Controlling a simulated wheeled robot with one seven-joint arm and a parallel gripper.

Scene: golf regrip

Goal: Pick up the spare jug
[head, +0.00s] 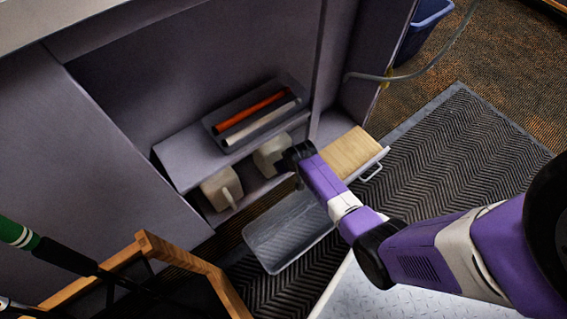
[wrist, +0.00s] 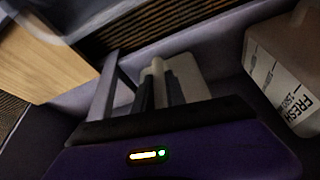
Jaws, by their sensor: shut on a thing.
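Two off-white jugs are in the low cabinet opening in the head view. The left jug (head: 222,188) stands on the lower shelf with its handle facing out. The right jug (head: 268,157) is partly hidden behind my gripper (head: 291,165). In the wrist view my gripper (wrist: 157,92) is shut on the handle of a pale jug (wrist: 186,72), which fits the right one. No label shows on this jug, and I cannot tell whether it is clear of the shelf. A jug marked "FRESH" (wrist: 283,75) stands apart at the right of the wrist view.
A grey tray (head: 222,138) with an orange and a white grip lies on the shelf above the jugs. A clear bin (head: 285,235) sits below, in front. An open wooden drawer (head: 350,153) juts out at the right. A wooden frame (head: 185,256) stands at lower left.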

